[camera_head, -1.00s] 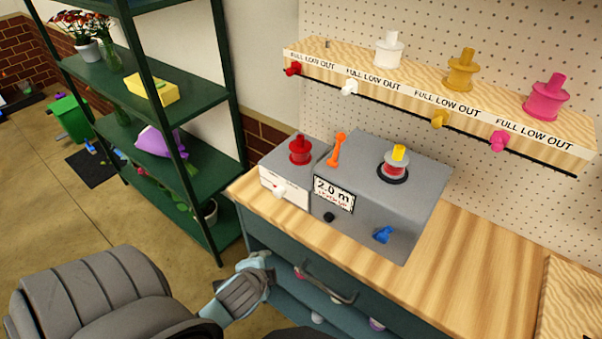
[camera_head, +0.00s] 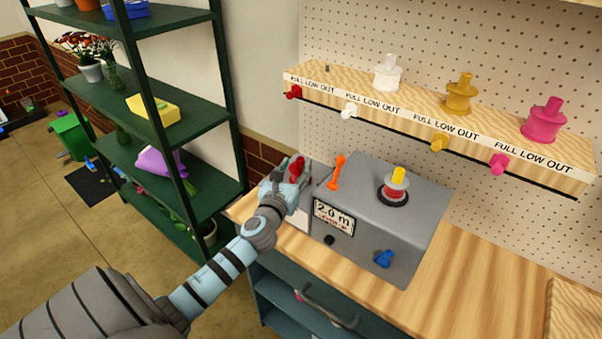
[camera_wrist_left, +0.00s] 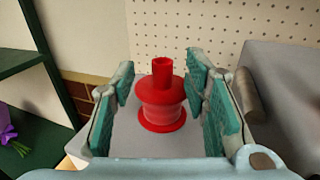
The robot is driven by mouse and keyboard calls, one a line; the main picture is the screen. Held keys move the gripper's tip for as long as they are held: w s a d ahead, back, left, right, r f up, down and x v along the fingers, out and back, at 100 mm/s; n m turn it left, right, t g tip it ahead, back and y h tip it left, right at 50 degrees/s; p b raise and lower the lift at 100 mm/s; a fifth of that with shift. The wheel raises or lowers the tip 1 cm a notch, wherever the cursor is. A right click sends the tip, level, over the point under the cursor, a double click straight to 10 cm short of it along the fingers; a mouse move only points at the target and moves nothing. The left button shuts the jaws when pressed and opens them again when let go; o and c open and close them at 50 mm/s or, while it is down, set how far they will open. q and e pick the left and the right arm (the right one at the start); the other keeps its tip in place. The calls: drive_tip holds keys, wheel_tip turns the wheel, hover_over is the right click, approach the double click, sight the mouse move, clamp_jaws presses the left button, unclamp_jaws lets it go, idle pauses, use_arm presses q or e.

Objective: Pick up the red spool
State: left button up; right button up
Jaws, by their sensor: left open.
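The red spool (camera_head: 297,169) stands upright on the small grey box at the left end of the machine. In the left wrist view the red spool (camera_wrist_left: 161,98) sits between the two teal finger pads, with a gap on each side. My left gripper (camera_head: 291,172) is open around the spool; its fingers also show in the left wrist view (camera_wrist_left: 161,95). In the head view the gripper hides most of the spool and the small box. My right gripper is not in view.
A shelf (camera_head: 440,125) with white, yellow and pink spools is behind. The wooden bench (camera_head: 455,275) is clear at right.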

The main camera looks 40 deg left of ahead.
sight(299, 163)
use_arm(q)
drive_tip(key=shift+x, duration=1.95)
drive_tip(key=shift+d+f, duration=0.1)
clamp_jaws()
